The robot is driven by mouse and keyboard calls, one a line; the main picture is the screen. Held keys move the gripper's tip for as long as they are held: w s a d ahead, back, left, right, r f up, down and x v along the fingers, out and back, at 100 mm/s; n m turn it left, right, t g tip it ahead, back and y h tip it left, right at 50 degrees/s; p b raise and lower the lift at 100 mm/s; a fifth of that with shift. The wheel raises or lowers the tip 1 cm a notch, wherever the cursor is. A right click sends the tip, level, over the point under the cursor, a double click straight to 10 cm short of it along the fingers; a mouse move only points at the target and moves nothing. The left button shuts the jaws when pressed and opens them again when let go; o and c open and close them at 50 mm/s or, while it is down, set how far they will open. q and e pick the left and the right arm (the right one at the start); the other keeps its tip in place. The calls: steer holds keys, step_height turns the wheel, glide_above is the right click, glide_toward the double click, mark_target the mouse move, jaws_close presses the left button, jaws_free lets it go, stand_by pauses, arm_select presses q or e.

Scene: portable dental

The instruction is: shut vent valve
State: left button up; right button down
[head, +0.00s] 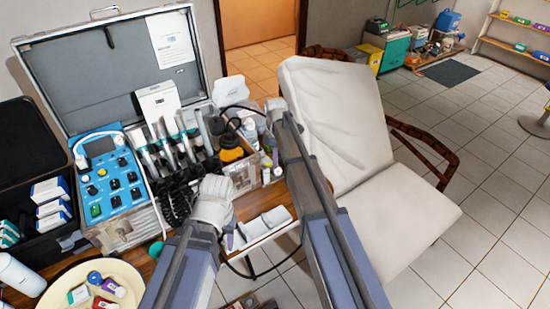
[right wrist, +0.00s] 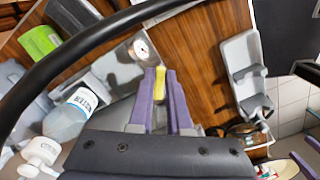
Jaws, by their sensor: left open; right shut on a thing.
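A yellow lever (right wrist: 160,84), apparently the vent valve's handle, sits between the purple fingertips of my right gripper (right wrist: 160,80) in the right wrist view. The fingers are shut on it. A round metal fitting (right wrist: 143,49) shows just beyond the fingertips, on a grey metal part over the brown wood surface. In the head view my right arm reaches to the bottles at the bench's right end; its forearm hides the valve, and the right gripper (head: 277,108) shows poorly. My left gripper (head: 230,239) is open, low in front of the bench, near a white tray.
An open case with a blue control panel (head: 107,182) and several handpieces stands at left. Bottles (head: 230,145) crowd the bench by my right arm. A dark hose (right wrist: 90,60) crosses the right wrist view. A cream chair (head: 345,130) stands right.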

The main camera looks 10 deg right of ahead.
steer(key=s+m, duration=0.1)
steer(key=m, duration=0.2)
steer(key=s+a+m, duration=0.1)
steer(key=m, duration=0.3)
steer(key=a+m, duration=0.1)
steer(key=m, duration=0.3)
steer(key=shift+s+a, duration=0.2)
steer(key=shift+s, duration=0.2)
stand_by(0.3)
steer(key=c, duration=0.9)
jaws_free()
steer(key=shift+o, duration=0.2)
step_height(320, 180, up, 8)
steer(key=p, duration=0.7)
steer(key=shift+p, duration=0.4)
